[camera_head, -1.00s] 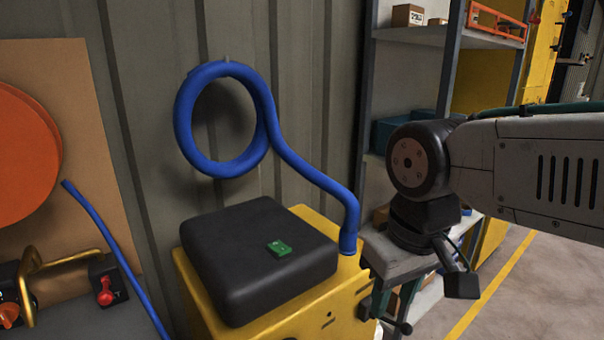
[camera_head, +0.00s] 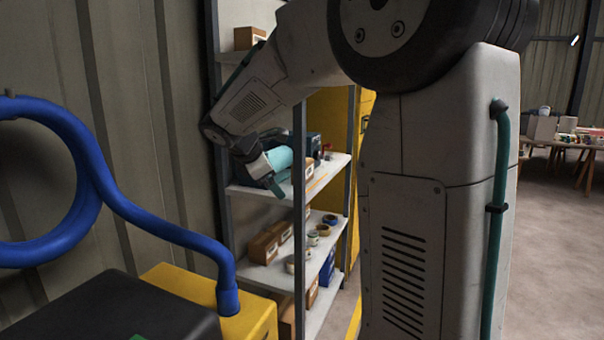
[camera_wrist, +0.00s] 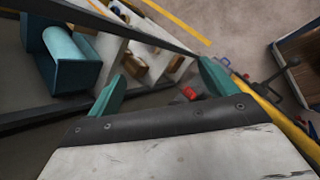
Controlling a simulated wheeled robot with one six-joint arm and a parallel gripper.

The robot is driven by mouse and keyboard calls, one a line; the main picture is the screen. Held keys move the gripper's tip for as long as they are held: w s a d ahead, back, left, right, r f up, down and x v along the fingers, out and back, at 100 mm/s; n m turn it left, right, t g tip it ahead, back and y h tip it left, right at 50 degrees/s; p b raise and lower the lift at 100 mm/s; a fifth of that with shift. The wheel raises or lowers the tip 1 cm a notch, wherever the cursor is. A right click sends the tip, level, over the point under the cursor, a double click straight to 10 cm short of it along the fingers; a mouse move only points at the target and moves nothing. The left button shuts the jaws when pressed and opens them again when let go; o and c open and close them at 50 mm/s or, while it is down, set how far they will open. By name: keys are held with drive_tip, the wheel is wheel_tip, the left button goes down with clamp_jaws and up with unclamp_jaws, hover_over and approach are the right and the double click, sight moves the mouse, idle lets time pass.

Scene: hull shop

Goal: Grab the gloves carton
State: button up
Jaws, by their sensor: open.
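In the head view my arm reaches to the rack's left side, and the gripper end is near the middle shelf, partly hidden.
A teal bin (camera_wrist: 72,60) is close to the gripper in the wrist view. Rack uprights stand near the arm. Rolls of tape (camera_head: 313,239) lie on the lower shelf. A blue hose (camera_head: 160,228) runs to a yellow cabinet (camera_head: 245,312). Open floor (camera_head: 555,240) lies right.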

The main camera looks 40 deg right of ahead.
drive_tip(key=w+d+f+n+t+h, duration=0.1)
drive_tip(key=w+d+f+n, duration=0.1)
drive_tip(key=w+d+n, duration=0.4)
drive_tip(key=w+d+f+n+h, duration=0.2)
drive_tip(key=w+d, duration=0.2)
drive_tip(key=w, duration=0.3)
drive_tip(key=w+d+f+n+t+h, duration=0.1)
drive_tip(key=w+d+f+n, duration=0.2)
drive_tip(key=w+d, duration=0.3)
drive_tip(key=shift+n, duration=0.3)
drive_tip(key=w+d, duration=0.3)
drive_tip(key=d, duration=0.4)
drive_tip(key=w+d+f, duration=0.1)
drive_tip(key=w+d, duration=0.1)
drive_tip(key=d, duration=0.5)
drive_tip(key=w+d+f, duration=0.1)
drive_tip(key=w+d, duration=0.2)
drive_tip(key=d, duration=0.4)
drive_tip(key=shift+w+d, duration=0.35)
drive_tip(key=shift+r, duration=0.1)
drive_tip(key=c, duration=1.2)
